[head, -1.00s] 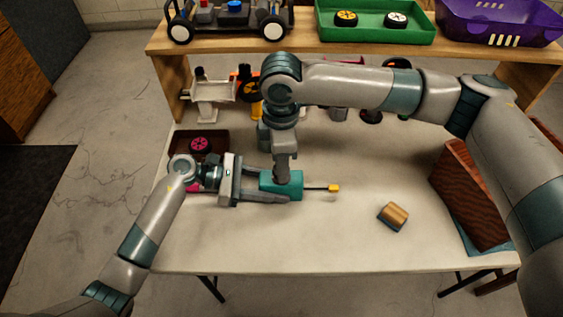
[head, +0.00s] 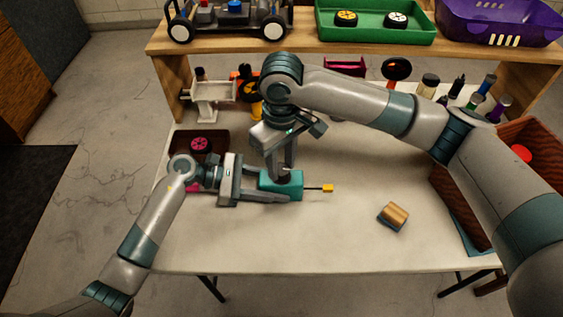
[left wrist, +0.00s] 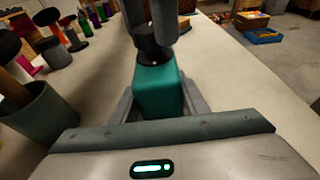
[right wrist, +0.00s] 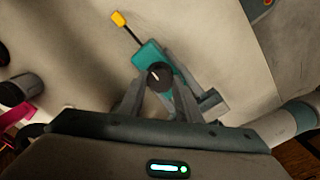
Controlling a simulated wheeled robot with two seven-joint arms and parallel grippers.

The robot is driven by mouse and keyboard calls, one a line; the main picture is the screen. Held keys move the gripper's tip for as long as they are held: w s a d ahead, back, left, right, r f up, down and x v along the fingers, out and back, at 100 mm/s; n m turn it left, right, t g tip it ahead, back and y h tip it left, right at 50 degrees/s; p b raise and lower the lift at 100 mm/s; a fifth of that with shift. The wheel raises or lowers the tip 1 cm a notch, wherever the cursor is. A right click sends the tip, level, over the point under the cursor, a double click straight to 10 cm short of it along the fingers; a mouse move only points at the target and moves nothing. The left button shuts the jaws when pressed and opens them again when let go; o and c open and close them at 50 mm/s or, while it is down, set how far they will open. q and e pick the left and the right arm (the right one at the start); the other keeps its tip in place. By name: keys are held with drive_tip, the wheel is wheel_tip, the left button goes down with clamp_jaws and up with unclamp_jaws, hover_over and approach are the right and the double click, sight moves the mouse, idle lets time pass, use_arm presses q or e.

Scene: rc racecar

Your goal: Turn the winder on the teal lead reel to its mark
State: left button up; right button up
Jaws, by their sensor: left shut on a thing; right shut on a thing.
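The teal lead reel (head: 284,186) lies on the white table, with a dark lead ending in a yellow plug (head: 328,188) pointing right. My left gripper (head: 280,190) is shut on the reel's body from the left; its fingers flank the teal block (left wrist: 158,90) in the left wrist view. My right gripper (head: 285,172) comes down from above and is shut on the winder, a round black knob (right wrist: 159,77) on top of the reel. A pale pointer line shows on the knob in the right wrist view. I cannot make out the mark.
A wood-topped block (head: 394,215) lies to the right on the open table. A brown bin (head: 480,180) stands at the right edge. A dark tray with a pink wheel (head: 201,145) is behind my left wrist. A shelf (head: 300,44) holding a car chassis and trays spans the back.

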drive_tip(key=m, duration=0.3)
drive_tip(key=shift+m, duration=0.4)
drive_tip(key=m, duration=0.3)
drive_tip(key=shift+m, duration=0.3)
drive_tip(key=m, duration=0.6)
drive_tip(key=shift+w+m, duration=0.1)
drive_tip(key=shift+m, duration=0.2)
drive_tip(key=m, duration=1.1)
drive_tip(key=shift+m, duration=0.4)
drive_tip(key=shift+d, duration=0.1)
drive_tip(key=o, duration=1)
drive_tip(key=shift+o, duration=0.2)
